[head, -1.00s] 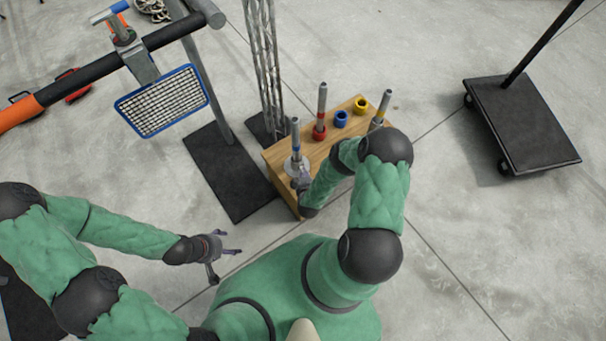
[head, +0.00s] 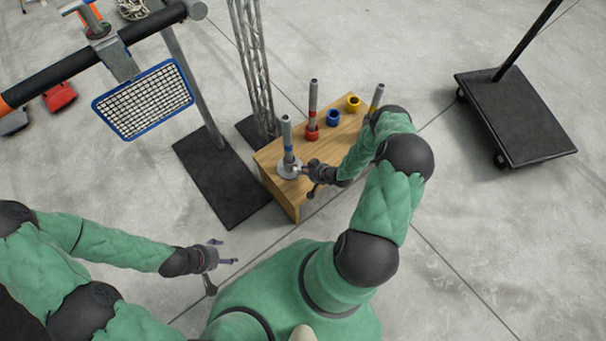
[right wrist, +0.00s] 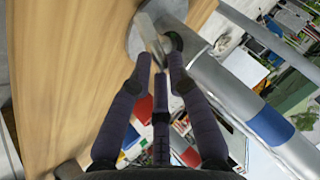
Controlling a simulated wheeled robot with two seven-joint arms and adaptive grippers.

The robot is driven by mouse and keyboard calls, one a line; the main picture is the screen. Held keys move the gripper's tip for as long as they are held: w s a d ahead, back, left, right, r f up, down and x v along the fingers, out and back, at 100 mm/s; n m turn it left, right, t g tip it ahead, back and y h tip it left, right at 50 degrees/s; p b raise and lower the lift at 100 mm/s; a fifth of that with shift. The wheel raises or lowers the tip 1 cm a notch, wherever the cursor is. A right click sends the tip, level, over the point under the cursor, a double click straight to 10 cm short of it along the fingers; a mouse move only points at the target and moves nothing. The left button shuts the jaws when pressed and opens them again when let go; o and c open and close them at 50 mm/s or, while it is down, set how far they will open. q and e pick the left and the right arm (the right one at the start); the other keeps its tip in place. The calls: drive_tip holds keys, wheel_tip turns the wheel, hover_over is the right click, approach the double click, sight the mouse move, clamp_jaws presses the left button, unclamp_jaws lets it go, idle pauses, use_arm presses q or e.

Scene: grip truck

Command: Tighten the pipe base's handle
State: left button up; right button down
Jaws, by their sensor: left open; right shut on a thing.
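A grey metal pipe with a blue band (head: 287,140) stands upright in a round grey pipe base (head: 287,170) at the near left end of a wooden box. My right gripper (head: 304,172) reaches in from the right beside this base. In the right wrist view its fingers (right wrist: 158,75) are closed around the base's metal handle (right wrist: 150,40), close to the pipe. The pipe's blue band also shows in the right wrist view (right wrist: 268,126). My left gripper (head: 228,252) is open and empty, in the air left of the box.
The wooden box (head: 275,185) also carries a pipe in a red collar (head: 312,131), a blue ring (head: 333,117), a yellow ring (head: 353,103) and another pipe (head: 376,98). A truss and a stand with a dark base (head: 220,185) are left. A dark cart (head: 515,115) is right.

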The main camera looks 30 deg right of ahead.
drive_tip(key=shift+w+d+f+m+y+b, duration=0.1)
drive_tip(key=shift+w+d+m+y+b, duration=0.25)
drive_tip(key=shift+y, duration=0.35)
drive_tip(key=shift+d+f+m+y, duration=0.1)
drive_tip(key=shift+d+m+y, duration=0.15)
drive_tip(key=shift+y, duration=0.35)
drive_tip(key=m+y, duration=0.1)
drive_tip(key=y, duration=0.1)
drive_tip(key=d+f+m+y, duration=0.1)
drive_tip(key=shift+f+t+y, duration=0.15)
drive_tip(key=shift+t+y, duration=0.25)
drive_tip(key=shift+w+d+f+m+y, duration=0.15)
drive_tip(key=shift+d+f+m+y, duration=0.15)
drive_tip(key=shift+m+y, duration=0.45)
drive_tip(key=shift+t, duration=0.3)
drive_tip(key=c, duration=1.3)
unclamp_jaws()
drive_tip(key=shift+o, duration=0.2)
drive_tip(key=shift+a+f, duration=0.1)
drive_tip(key=shift+a, duration=0.1)
drive_tip(key=shift+s+f, duration=0.1)
drive_tip(key=shift+s, duration=0.1)
